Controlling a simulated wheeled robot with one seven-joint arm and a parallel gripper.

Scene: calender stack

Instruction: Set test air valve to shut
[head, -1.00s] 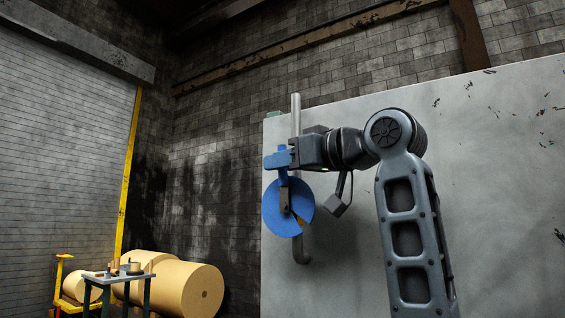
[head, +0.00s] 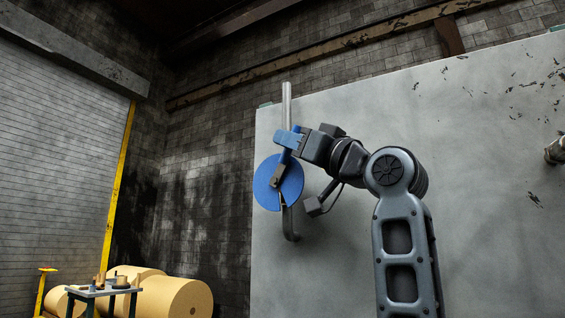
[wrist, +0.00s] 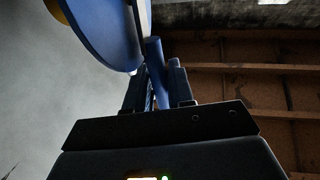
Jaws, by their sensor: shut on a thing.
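The test air valve is a blue disc (head: 268,184) with a dark lever arm and a blue handle, mounted on a grey vertical pipe (head: 287,102) at the pale panel's left side. The lever leans up and to the right from the disc's middle. My gripper (head: 289,139) is shut on the blue handle above the disc. In the wrist view, my two dark fingers (wrist: 154,88) stand on either side of the blue handle (wrist: 156,66), and the disc (wrist: 108,32) fills the upper left. The disc's markings are too small to read.
The large pale panel (head: 340,255) stands behind the valve and my arm. A pipe stub (head: 555,150) sticks out at the far right. Tan paper rolls (head: 175,297) and a small table (head: 105,291) stand at the lower left, well away from the arm.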

